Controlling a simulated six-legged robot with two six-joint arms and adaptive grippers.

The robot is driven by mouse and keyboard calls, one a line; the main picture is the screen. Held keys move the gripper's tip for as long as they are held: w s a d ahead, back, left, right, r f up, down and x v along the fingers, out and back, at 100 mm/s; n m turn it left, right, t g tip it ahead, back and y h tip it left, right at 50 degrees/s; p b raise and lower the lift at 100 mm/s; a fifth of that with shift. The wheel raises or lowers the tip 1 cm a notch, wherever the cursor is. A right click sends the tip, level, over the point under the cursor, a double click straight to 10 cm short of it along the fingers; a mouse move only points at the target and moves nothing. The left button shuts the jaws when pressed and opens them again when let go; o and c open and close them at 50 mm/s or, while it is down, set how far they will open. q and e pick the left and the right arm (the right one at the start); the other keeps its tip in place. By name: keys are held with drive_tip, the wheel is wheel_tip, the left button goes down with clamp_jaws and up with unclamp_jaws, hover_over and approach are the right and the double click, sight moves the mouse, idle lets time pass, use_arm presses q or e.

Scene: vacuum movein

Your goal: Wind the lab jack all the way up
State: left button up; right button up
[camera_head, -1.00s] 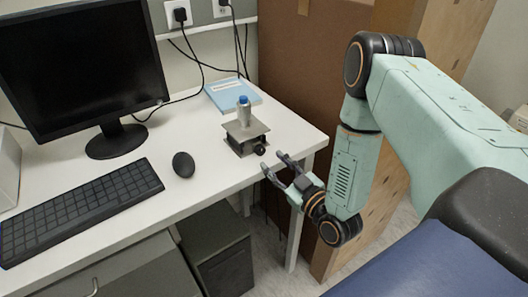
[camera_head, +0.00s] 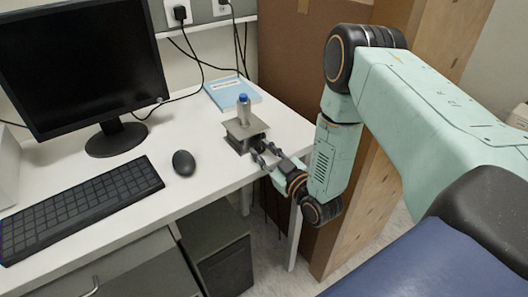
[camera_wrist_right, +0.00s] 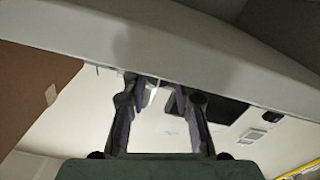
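The lab jack (camera_head: 240,139) stands on the white desk near its right end, its square top plate low over the base. The right wrist view also shows the two fingers (camera_wrist_right: 158,100) spread with a gap; the knob cannot be made out there. My left gripper is not in view.
A mouse (camera_head: 184,163), keyboard (camera_head: 80,207) and monitor (camera_head: 85,65) are to the left on the desk. A blue and white booklet (camera_head: 232,93) lies behind the jack. A large brown box (camera_head: 305,65) stands at the right. The desk's front edge lies close below my gripper.

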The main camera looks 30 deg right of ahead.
clamp_jaws()
drive_tip(key=shift+f+m+b, duration=0.2)
drive_tip(key=shift+m+b, duration=0.35)
drive_tip(key=shift+m, duration=0.85)
drive_tip(key=m+b, duration=0.1)
drive_tip(key=m, duration=0.2)
drive_tip(key=shift+s, duration=0.1)
drive_tip(key=shift+o, duration=2.1)
unclamp_jaws()
drive_tip(key=shift+o, duration=0.4)
drive_tip(key=shift+r, duration=0.1)
